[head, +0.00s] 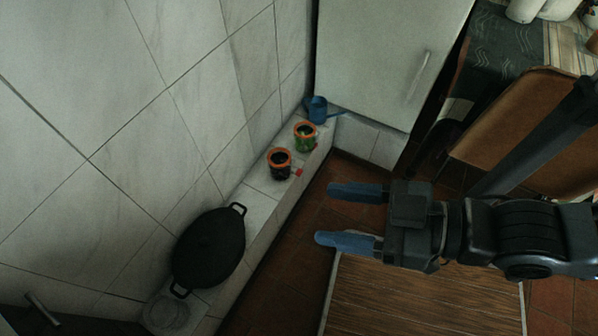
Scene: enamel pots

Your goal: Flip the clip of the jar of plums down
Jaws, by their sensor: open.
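Two jars with orange rims stand on the tiled ledge along the wall. The nearer one (281,172) has dark contents and looks like the jar of plums. A small red piece, apparently its clip (298,172), sticks out at its right side; its exact angle is hard to tell. The other jar (305,140), with green contents, stands just behind it. My gripper (325,214) is open and empty, its two blue fingers pointing left. In the picture it is to the lower right of the dark jar, apart from it.
A large black two-handled pot (208,248) takes up the near ledge (261,203), with a round clear item (167,313) beside it. A blue watering can (317,109) stands at the far end, by a white cabinet (388,58). A brown mat (425,300) lies below my arm.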

